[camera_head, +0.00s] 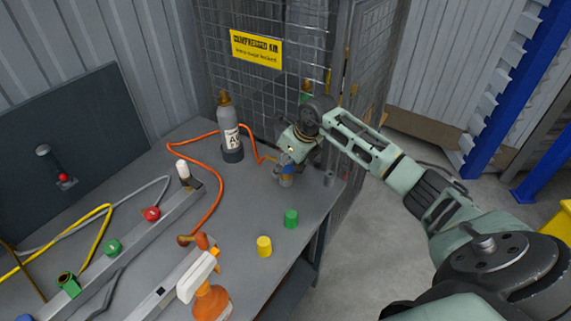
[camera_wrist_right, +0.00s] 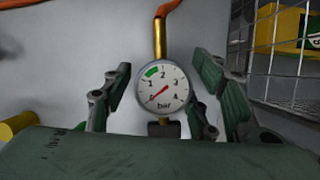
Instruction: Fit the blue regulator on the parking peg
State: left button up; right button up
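The blue regulator (camera_head: 287,169) stands at the back right of the grey bench, mostly hidden by my right gripper (camera_head: 287,157). In the right wrist view a round white pressure gauge (camera_wrist_right: 162,88), its needle near zero, faces the camera on a brass stem with an orange hose above. The two fingers of my right gripper (camera_wrist_right: 161,85) stand apart on either side of the gauge, with a gap visible at the left. My left gripper is out of view.
A grey bottle (camera_head: 230,130) stands left of the gripper, with an orange hose (camera_head: 215,190) across the bench. Green (camera_head: 291,218) and yellow (camera_head: 264,246) cylinders and a spray bottle (camera_head: 208,290) are in front. A mesh cage (camera_head: 270,85) rises behind.

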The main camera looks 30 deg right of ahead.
jog(key=shift+o, duration=0.3)
jog(key=shift+s+f, duration=0.1)
jog(key=v, duration=1.2)
